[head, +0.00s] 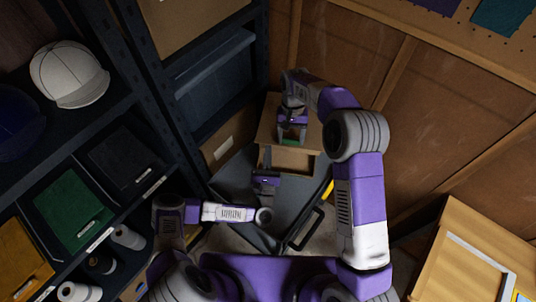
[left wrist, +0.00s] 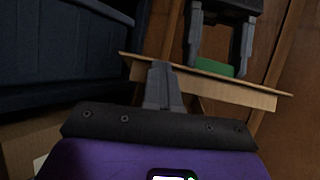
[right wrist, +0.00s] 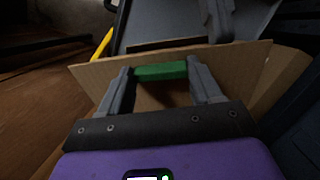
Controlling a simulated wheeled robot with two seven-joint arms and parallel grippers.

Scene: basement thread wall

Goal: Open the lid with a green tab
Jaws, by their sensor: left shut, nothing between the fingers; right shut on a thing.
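A brown cardboard box (head: 290,160) stands on a grey platform in the middle of the head view. The green tab (head: 290,142) is at the near edge of its cardboard lid (head: 268,128); the tab (right wrist: 160,72) also shows in the right wrist view. My right gripper (head: 291,137) is shut on the tab, one finger at each end. My left gripper (head: 266,188) is shut and empty, on the near side of the box. In the left wrist view its fingers (left wrist: 162,80) are in front of the cardboard edge (left wrist: 240,92). How far the lid is raised is unclear.
Dark shelving with a white cap (head: 68,73), a green bin (head: 73,212) and blue storage boxes (head: 215,80) stands at left. A wooden wall (head: 440,110) is at right. A dark handle (head: 306,230) and yellow bar (head: 327,191) are near the platform.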

